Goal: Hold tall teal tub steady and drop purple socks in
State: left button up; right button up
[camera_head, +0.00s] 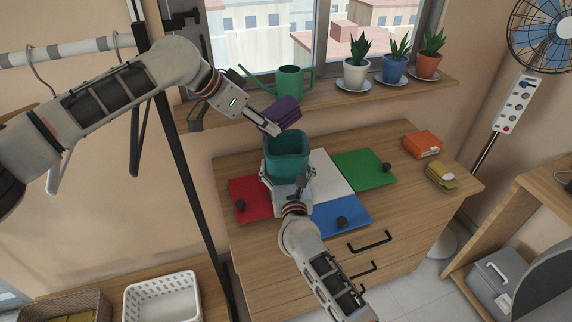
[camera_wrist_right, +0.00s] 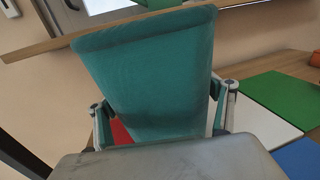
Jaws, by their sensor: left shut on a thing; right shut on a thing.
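The tall teal tub (camera_head: 288,146) stands upright on the wooden dresser, at the inner corner of the coloured panels. My right gripper (camera_head: 287,178) is shut on the tub from the front. In the right wrist view the tub (camera_wrist_right: 150,75) fills the middle, with a finger of mine on each side. The purple socks (camera_head: 284,112) are a folded bundle above the tub's back rim. My left gripper (camera_head: 270,126) comes in from the upper left and is shut on the purple socks, close above the tub's opening. The inside bottom of the tub is hidden.
Red (camera_head: 250,200), white (camera_head: 332,176), green (camera_head: 364,170) and blue (camera_head: 341,216) panels lie on the dresser top. An orange box (camera_head: 423,144) and folded yellow cloth (camera_head: 440,177) lie at the right. A green watering can (camera_head: 290,82) and several potted plants stand on the sill behind.

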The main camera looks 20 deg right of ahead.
pick_arm(q)
jog(key=shift+f, duration=1.3)
jog(key=o, duration=1.3)
jog(key=shift+c, duration=0.2)
jog(key=shift+a+r, duration=0.1)
jog(key=v, duration=1.1)
jog(key=shift+a+r, duration=0.25)
jog(key=shift+r, duration=0.05)
jog(key=shift+s, duration=0.1)
